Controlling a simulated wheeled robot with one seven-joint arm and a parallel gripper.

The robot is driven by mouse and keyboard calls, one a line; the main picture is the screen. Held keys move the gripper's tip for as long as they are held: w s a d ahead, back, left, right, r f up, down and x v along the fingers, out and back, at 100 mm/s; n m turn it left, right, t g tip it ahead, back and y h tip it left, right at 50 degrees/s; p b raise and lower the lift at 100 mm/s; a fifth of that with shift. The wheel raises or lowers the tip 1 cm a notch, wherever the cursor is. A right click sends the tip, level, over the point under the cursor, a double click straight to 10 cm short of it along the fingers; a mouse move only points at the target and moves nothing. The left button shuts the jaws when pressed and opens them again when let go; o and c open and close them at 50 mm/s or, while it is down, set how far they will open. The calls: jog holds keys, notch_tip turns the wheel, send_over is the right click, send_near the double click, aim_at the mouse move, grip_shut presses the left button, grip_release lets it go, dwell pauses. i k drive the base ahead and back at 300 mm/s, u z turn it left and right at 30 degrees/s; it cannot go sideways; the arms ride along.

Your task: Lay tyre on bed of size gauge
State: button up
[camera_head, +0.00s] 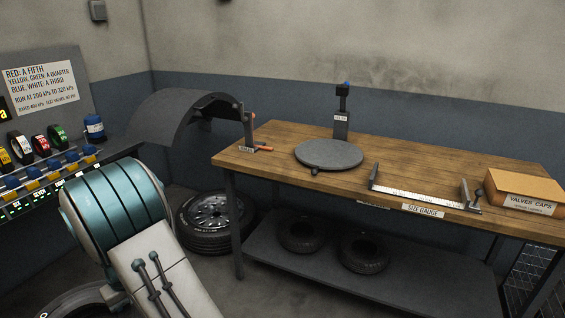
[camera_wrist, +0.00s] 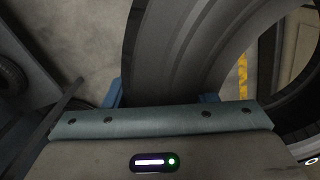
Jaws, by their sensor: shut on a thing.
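The size gauge (camera_head: 418,196) lies along the front right of the wooden workbench, a long scale bed with an upright at each end. Nothing lies on its bed. In the wrist view, my gripper (camera_wrist: 165,95) is shut on a black tyre (camera_wrist: 175,50), with a blue finger on each side of its tread. The tyre fills much of that view and its far parts are cut off. In the head view my arm is at the lower left, and the gripper is out of the picture. A dark tyre edge (camera_head: 75,303) shows low beside the arm; I cannot tell whether it is the held one.
The workbench (camera_head: 450,168) also bears a round grey plate (camera_head: 328,154), a post with a blue top (camera_head: 342,112), a clamp-like stand (camera_head: 249,130) and a valve caps box (camera_head: 525,190). Two tyres lie on the lower shelf (camera_head: 400,278). A wheel (camera_head: 207,222) lies on the floor left of the bench.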

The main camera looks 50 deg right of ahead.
aim_at(416, 173)
jog(key=k, duration=1.15)
jog(key=z, duration=2.1)
jog(key=i, duration=0.65)
